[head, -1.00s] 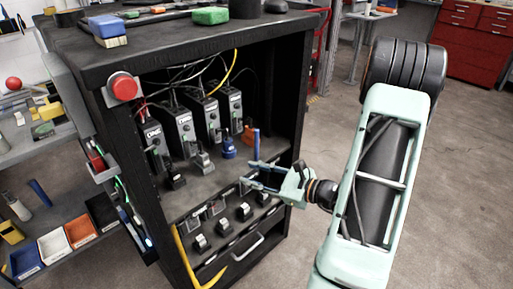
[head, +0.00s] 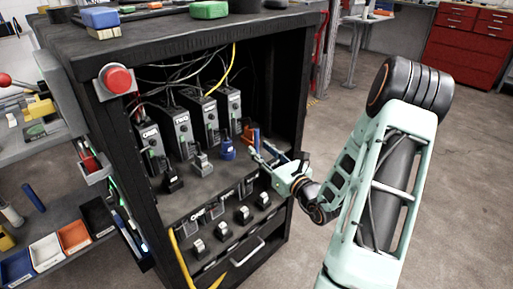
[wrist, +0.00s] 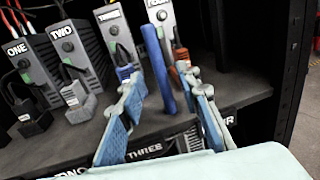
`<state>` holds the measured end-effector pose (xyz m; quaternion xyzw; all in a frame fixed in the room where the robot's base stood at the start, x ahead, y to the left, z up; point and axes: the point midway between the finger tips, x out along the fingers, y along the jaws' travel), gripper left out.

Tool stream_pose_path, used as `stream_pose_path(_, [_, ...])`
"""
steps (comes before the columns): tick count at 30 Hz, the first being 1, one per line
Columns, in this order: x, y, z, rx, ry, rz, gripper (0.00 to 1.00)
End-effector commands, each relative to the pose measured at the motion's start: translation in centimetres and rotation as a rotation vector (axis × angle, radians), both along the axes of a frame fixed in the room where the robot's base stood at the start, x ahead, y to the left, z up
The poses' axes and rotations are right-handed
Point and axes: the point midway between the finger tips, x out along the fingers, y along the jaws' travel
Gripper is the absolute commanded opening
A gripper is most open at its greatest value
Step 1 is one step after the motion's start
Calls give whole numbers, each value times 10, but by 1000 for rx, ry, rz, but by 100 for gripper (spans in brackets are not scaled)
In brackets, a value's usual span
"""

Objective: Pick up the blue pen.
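The blue pen (head: 256,139) stands upright on the cabinet's inner shelf, near its front right. In the wrist view the pen (wrist: 156,62) leans slightly and shows between the fingers, its lower end near the shelf. My gripper (head: 262,154) is open at the pen, coming from the front right. In the wrist view my gripper (wrist: 164,86) has one blue-padded finger on each side of the pen, with gaps to both. I cannot tell how deep the pen sits between the fingers.
Behind the pen stand several numbered dark boxes, such as the one marked TWO (wrist: 72,50). A blue plug (head: 228,149) and an orange plug (head: 248,134) are close by. The cabinet's right side wall (head: 300,110) is near my gripper. Switches line the front panel below.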

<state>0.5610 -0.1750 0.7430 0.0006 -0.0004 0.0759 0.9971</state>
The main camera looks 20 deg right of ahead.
Motion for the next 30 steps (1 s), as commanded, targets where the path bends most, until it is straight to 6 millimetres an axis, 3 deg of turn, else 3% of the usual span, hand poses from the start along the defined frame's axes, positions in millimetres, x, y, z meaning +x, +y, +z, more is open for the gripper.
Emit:
stream_pose_path(6, [29,3,3,-1,0,1,31])
stream_pose_path(15, [34,4,4,-1,1,0,31])
stream_pose_path(24, [33,4,4,-1,1,0,0])
stream_pose_path(30, [33,4,4,-1,1,0,0])
